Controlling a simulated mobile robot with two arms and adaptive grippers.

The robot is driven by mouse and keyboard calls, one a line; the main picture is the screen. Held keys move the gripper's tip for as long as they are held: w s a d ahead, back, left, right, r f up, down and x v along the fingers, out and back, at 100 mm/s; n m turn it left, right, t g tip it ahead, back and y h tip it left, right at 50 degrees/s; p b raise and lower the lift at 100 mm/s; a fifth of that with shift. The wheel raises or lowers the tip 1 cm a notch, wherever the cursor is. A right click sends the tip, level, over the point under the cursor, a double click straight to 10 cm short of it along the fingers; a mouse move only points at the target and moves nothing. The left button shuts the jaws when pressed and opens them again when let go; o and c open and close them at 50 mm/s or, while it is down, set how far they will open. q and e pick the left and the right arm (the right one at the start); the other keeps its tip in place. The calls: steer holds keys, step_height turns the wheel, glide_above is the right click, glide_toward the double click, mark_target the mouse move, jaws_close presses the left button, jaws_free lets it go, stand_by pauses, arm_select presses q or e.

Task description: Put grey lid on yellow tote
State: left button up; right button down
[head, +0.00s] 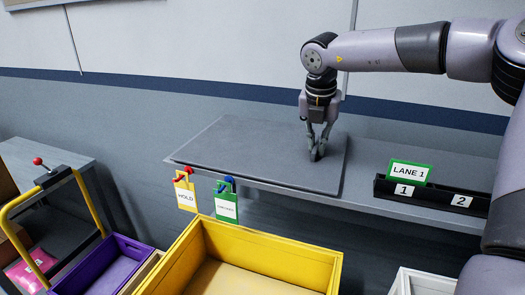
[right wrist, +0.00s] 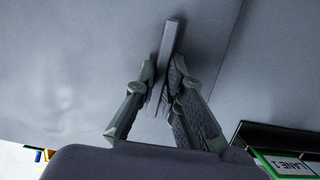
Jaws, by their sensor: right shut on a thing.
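The grey lid (head: 250,150) is a wide flat panel that appears to lie on the grey wall shelf. My right gripper (head: 317,156) points down at the lid's right part, with its fingers shut on the lid's upright grey handle (right wrist: 170,45). The right wrist view shows this handle between the two fingertips (right wrist: 165,85), with the lid's surface around it. The yellow tote (head: 330,258) stands below and in front of the shelf, its top open and its front cut off by the picture edge. My left gripper is not in view.
A black rack (head: 432,194) with a LANE 1 card stands on the shelf (head: 405,150) right of the lid. HOLD (head: 186,196) and green (head: 226,204) tags hang at the shelf's front. A purple bin (head: 120,262) is left of the tote, a white bin (head: 425,283) right.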

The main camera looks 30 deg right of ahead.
steer(key=shift+r, duration=0.2)
steer(key=shift+r+p, duration=1.4)
steer(key=shift+r, duration=0.95)
